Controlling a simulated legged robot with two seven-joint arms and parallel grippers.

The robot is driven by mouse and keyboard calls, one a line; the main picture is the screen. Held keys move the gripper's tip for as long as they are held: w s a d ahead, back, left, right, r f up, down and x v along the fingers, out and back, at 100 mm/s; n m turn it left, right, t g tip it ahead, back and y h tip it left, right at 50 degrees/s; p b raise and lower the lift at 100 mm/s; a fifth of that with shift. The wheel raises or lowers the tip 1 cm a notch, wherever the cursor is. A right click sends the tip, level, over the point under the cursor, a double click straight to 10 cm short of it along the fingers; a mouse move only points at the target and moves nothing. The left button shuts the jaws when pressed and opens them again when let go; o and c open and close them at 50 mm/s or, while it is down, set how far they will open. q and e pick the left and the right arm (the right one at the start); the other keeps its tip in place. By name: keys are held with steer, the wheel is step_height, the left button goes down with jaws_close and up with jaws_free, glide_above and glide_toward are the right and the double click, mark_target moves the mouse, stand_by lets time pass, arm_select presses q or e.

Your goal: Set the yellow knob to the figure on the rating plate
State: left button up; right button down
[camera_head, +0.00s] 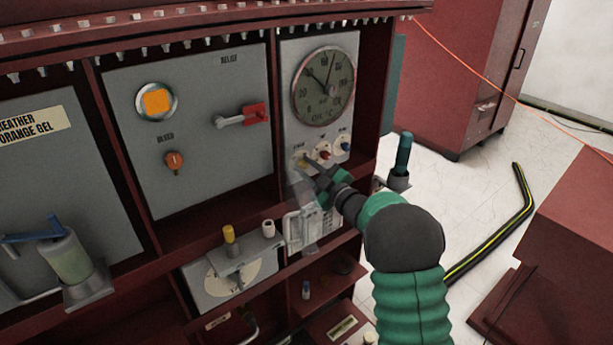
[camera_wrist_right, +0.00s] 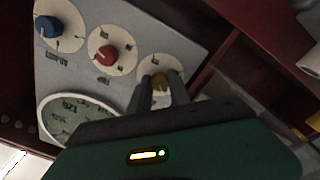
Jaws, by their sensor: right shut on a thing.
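The yellow knob (camera_wrist_right: 160,82) sits on a round white dial at the end of a row of three knobs on a grey panel. My right gripper (camera_wrist_right: 160,90) is shut on it, one finger on each side. In the head view the right gripper (camera_head: 312,172) reaches the yellow knob (camera_head: 304,160) from the lower right and partly covers its dial. The knob's pointer and scale figures cannot be read. A pale plate with small print (camera_head: 304,228) is below, partly behind my arm; I cannot tell whether it is the rating plate. My left gripper is out of view.
A red knob (camera_head: 323,152) and a blue knob (camera_head: 344,146) sit close beside the yellow one. A round gauge (camera_head: 324,86) is above them. A ledge with a yellow-capped post (camera_head: 229,236) juts out lower left.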

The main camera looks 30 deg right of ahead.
steer(key=shift+f+n, duration=0.25)
steer(key=shift+n, duration=0.05)
steer(key=c, duration=1.4)
jaws_free()
steer(key=shift+o, duration=1)
steer(key=shift+s+r, duration=0.1)
steer(key=shift+r, duration=0.05)
steer(key=s+d+f+b, duration=0.1)
steer(key=s+b, duration=0.1)
steer(key=s, duration=1.5)
step_height(320, 180, up, 9)
steer(key=w+m+g+h+p, duration=0.1)
steer(key=m+g+p, duration=0.6)
steer(key=p, duration=1.3)
steer(key=shift+m+t, duration=0.9)
steer(key=x, duration=0.5)
steer(key=p+x, duration=0.1)
steer(key=x, duration=0.5)
steer(key=a+x, duration=0.1)
steer(key=x, duration=0.5)
steer(key=shift+w+f, duration=0.15)
steer(key=shift+w, duration=0.05)
